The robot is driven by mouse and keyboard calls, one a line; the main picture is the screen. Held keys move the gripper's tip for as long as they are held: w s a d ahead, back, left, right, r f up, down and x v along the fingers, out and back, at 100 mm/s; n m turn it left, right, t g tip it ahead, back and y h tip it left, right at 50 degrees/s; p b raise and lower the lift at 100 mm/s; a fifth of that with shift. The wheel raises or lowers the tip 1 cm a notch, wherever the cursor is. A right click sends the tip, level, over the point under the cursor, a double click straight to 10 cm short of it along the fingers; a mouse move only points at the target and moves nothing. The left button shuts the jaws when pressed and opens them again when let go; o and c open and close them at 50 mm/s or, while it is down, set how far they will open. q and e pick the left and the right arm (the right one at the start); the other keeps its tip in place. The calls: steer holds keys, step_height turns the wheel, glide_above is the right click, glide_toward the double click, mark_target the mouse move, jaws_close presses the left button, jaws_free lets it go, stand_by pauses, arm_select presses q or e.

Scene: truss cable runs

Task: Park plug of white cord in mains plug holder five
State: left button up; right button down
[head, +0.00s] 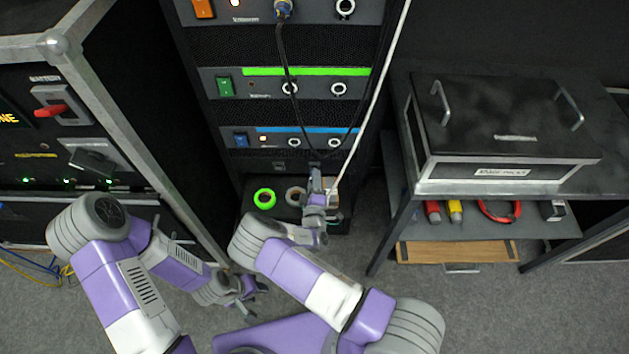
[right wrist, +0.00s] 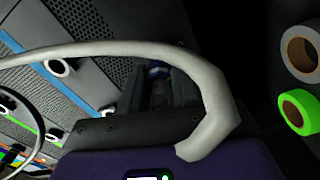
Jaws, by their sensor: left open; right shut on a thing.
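The white cord (head: 376,88) comes down from the top of the head view, past the rack front, to my right gripper (head: 316,180). In the right wrist view the cord (right wrist: 212,85) curves closely over the gripper. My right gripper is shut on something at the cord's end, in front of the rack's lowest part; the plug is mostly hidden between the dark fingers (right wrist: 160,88). My left gripper (head: 254,293) is open and empty, low over the floor, left of my right arm. I cannot make out mains plug holder five in either view.
The rack has green (head: 305,72) and blue (head: 300,130) striped panels, with a black cable (head: 288,60) hanging across them. A green tape roll (head: 264,199) and a pale roll (head: 295,196) lie at its foot. A bench with a black case (head: 505,125) stands right, a control cabinet (head: 90,125) left.

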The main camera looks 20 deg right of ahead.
steer(key=shift+x, duration=0.8)
stand_by(0.8)
steer(key=c, duration=0.8)
jaws_free()
steer(key=shift+o, duration=0.2)
steer(key=shift+s, duration=0.1)
steer(key=v, duration=0.5)
steer(key=shift+p, duration=0.35)
steer(key=v, duration=0.4)
